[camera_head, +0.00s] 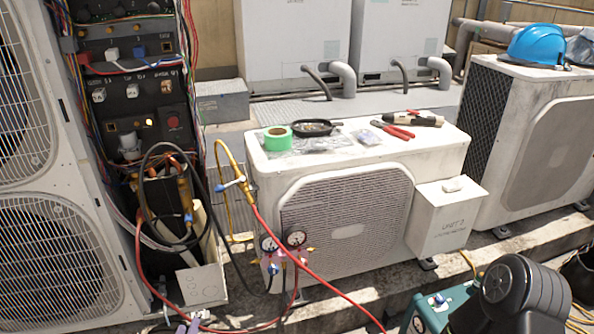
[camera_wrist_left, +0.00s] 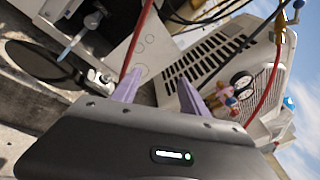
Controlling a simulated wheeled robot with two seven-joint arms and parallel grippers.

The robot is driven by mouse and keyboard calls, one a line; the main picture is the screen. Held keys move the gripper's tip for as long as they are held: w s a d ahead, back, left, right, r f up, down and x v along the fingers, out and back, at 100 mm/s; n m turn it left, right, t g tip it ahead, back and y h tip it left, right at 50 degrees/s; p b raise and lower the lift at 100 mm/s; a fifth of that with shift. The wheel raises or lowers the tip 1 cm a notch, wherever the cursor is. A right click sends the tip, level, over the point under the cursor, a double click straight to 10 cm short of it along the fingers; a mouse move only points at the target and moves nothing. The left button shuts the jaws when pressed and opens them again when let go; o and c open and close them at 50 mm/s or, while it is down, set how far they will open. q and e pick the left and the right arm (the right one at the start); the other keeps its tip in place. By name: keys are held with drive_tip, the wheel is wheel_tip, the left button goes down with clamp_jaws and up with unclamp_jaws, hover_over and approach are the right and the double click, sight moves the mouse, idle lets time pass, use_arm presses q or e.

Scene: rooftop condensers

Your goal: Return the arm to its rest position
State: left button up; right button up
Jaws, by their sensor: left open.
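My left gripper (camera_head: 184,326) shows only as pale purple fingertips at the bottom edge of the head view, low in front of the open electrical cabinet (camera_head: 139,91). In the left wrist view the two purple fingers (camera_wrist_left: 158,88) stand apart with nothing between them. The gripper is open and empty. Beyond the fingers in that view are a pale panel with round marks and a slotted grille. The rest of the left arm is outside the head view. My right gripper does not show in either view.
A gauge manifold (camera_head: 284,246) with red, black and yellow hoses hangs before the white condenser (camera_head: 347,215). A red hose (camera_head: 330,291) crosses the floor area. A teal machine (camera_head: 440,304) stands lower right.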

use_arm(q)
drive_tip(key=s+d+m+g+h+b, duration=0.3)
drive_tip(key=d+m+h, duration=0.55)
drive_tip(key=d, duration=0.95)
drive_tip(key=s+d+f+m+g+h, duration=0.35)
drive_tip(key=s+d+m+g, duration=0.35)
drive_tip(key=d, duration=0.4)
drive_tip(key=s+a+f+m+g+y+b, duration=0.1)
drive_tip(key=s+f+m+g+y+b, duration=0.2)
drive_tip(key=s+m, duration=0.75)
drive_tip(key=s+f+m+g+y+b, duration=0.2)
drive_tip(key=s+f+m+g+y, duration=0.3)
drive_tip(key=s+m, duration=0.55)
wheel_tip(320, 180, up, 29)
drive_tip(key=m+t+p, duration=0.1)
drive_tip(key=m+p, duration=0.5)
drive_tip(key=p, duration=1.8)
drive_tip(key=shift+w+d+h, duration=0.25)
drive_tip(key=shift+d+h, duration=0.05)
